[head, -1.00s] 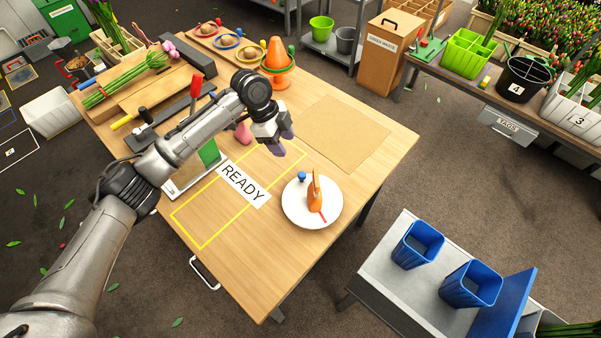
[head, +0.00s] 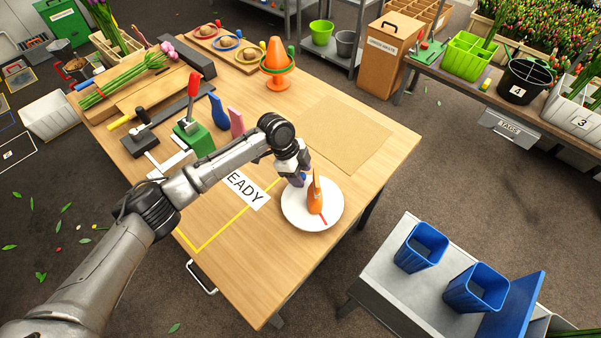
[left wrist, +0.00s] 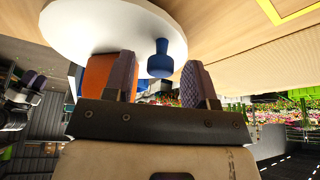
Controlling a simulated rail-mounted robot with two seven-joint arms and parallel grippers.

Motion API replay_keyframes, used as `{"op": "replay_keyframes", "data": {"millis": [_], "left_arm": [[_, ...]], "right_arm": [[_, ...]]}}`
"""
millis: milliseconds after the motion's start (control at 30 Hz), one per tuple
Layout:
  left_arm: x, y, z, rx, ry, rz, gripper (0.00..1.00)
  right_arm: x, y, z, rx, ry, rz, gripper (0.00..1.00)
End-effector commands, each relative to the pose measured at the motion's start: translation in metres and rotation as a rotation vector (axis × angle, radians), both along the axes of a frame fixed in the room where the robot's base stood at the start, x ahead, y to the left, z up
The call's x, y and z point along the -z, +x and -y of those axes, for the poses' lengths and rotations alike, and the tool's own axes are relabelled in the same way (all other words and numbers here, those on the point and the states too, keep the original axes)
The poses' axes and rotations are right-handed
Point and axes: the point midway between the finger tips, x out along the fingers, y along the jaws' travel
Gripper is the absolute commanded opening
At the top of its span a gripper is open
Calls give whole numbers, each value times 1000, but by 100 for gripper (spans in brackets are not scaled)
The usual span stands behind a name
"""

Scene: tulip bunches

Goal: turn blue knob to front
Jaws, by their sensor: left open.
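A white round disc (head: 300,216) lies on the wooden table. An upright orange piece (head: 315,192) stands on it, with a red mark (head: 323,219) on the disc pointing toward the near side. My left gripper (head: 299,181) is over the disc's far left edge and hides the blue knob in the head view. In the left wrist view the blue knob (left wrist: 160,58) stands between the two open fingers of my left gripper (left wrist: 157,72), apart from both. The orange piece (left wrist: 96,76) is just outside the left finger there. My right gripper is not in view.
A READY label (head: 247,190) and yellow outline are left of the disc, partly under my arm. A red-handled green clamp (head: 193,133) and pink piece (head: 236,121) stand behind. Orange cones (head: 277,62) are farther back. A brown mat (head: 345,137) lies clear.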

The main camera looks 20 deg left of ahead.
Motion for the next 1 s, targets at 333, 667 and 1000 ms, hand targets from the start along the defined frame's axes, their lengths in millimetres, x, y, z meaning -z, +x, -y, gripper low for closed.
{"op": "replay_keyframes", "data": {"millis": [333,667,1000], "left_arm": [[1,0,0,0,0,-1,44],[0,0,0,0,0,-1,13],[0,0,0,0,0,-1,0]], "right_arm": [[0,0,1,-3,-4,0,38],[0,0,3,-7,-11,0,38],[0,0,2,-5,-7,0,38]]}}
